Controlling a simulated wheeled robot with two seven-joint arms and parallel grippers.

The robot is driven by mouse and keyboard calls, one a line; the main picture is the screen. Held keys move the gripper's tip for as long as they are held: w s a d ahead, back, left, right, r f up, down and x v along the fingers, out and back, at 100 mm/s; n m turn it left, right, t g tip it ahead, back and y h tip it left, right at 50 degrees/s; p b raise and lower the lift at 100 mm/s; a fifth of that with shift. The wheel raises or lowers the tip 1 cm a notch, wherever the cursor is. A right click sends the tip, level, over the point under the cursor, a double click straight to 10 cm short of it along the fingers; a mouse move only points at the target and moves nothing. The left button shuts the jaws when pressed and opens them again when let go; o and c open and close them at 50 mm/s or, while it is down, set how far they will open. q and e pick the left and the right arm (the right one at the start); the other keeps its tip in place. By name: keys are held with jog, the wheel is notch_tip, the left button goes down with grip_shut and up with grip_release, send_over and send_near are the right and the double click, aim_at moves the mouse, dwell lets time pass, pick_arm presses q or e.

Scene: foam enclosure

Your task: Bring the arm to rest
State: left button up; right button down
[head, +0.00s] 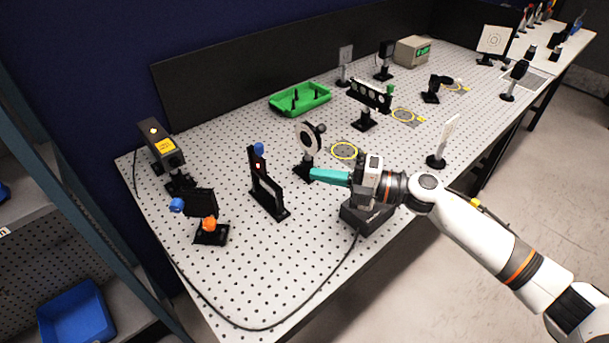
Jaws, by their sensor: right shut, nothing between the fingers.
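My right arm (480,232) comes in from the right edge and reaches over the front edge of the perforated optical table (300,270). My right gripper (318,174) points left, with its teal fingers shut and nothing between them. Its fingertips are close to a round black-rimmed optic on a post (309,140); I cannot tell whether they touch. Below the gripper's body is a dark box (366,218) on the table, partly hidden by it. My left gripper is out of the frame.
A laser-like box (160,147), a black frame mount (266,185) and a mount with blue and orange knobs (202,207) stand to the left. A green tray (300,98) lies behind. A black cable (270,327) curves along the front. Bare table lies at the front left.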

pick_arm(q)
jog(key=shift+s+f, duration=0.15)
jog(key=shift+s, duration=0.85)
pick_arm(e)
jog(key=shift+s+d+r, duration=0.1)
jog(key=shift+s+d, duration=0.1)
jog(key=shift+d, duration=0.1)
